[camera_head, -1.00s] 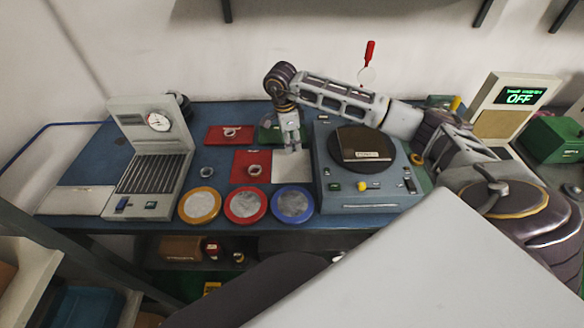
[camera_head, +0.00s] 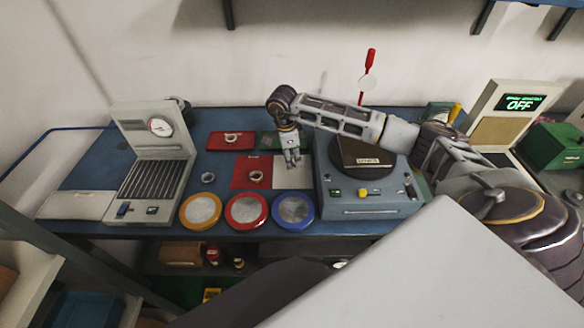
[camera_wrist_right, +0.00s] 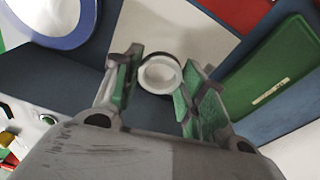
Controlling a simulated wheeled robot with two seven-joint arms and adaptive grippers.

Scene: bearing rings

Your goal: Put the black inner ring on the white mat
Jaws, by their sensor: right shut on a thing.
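The white mat (camera_head: 292,179) lies on the blue bench, between the front red mat and the grey turntable unit. My right gripper (camera_head: 291,161) is over its back part, pointing down. In the right wrist view, my right gripper (camera_wrist_right: 158,82) is shut on the black inner ring (camera_wrist_right: 144,82), which has a dark outer edge and a pale inside. The white mat (camera_wrist_right: 180,22) shows behind the ring there, with the ring near its edge. I cannot tell how high the ring is above it. My left gripper is not in view.
Other rings lie on the back red mat (camera_head: 220,147), on the front red mat (camera_head: 244,183) and on the bare bench. Yellow, red and blue round dishes (camera_head: 294,224) line the front. The turntable unit (camera_head: 369,205) stands close on the right, and a green tray (camera_wrist_right: 270,78) is beside the mat.

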